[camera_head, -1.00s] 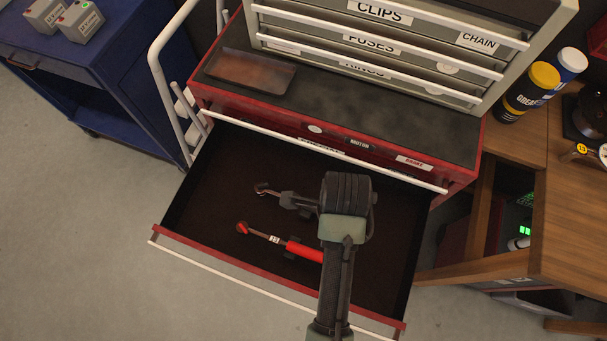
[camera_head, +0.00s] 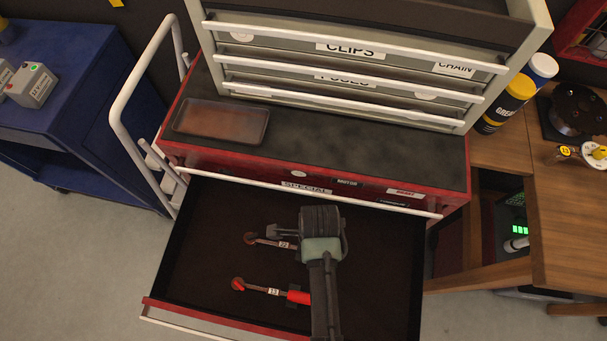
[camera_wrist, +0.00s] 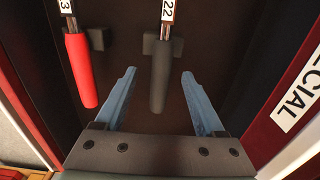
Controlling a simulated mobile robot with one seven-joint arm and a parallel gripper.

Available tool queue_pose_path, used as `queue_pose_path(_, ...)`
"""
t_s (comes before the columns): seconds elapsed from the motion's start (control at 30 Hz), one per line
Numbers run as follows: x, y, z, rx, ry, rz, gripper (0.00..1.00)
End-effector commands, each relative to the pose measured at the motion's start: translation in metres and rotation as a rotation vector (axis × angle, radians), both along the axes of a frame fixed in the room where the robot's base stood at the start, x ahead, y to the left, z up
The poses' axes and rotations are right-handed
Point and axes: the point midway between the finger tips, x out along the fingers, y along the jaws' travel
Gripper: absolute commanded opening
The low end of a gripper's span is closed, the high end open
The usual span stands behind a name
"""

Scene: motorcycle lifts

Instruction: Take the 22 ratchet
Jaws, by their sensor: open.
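The 22 ratchet (camera_head: 269,242) lies in the open drawer, with a "22" label on its shaft and a round head at the left. Its dark grey handle (camera_wrist: 167,75) shows in the wrist view, next to a small dark block. My gripper (camera_wrist: 158,85) is open, with a blue finger on each side of the handle's lower end, apart from it in the picture. In the head view my gripper (camera_head: 280,232) is partly hidden by my wrist, which covers the handle. I cannot tell the height gap.
A red-handled ratchet (camera_head: 262,290) labelled 13 lies nearer the drawer front; it also shows left of my gripper in the wrist view (camera_wrist: 80,70). The drawer (camera_head: 200,235) has raised walls. The cabinet with its "SPECIAL" label (camera_head: 306,187) stands behind. The drawer's left part is free.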

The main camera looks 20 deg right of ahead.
Motion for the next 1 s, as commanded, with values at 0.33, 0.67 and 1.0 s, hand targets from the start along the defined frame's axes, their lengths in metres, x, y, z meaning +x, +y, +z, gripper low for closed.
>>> queue_pose_path(0.33,0.001,0.0,-0.04,0.001,0.002,0.0,0.71)
queue_pose_path(0.67,0.001,0.0,-0.044,0.0,0.0,0.0,0.66)
queue_pose_path(1.0,0.001,0.0,-0.043,0.0,0.0,0.0,0.05)
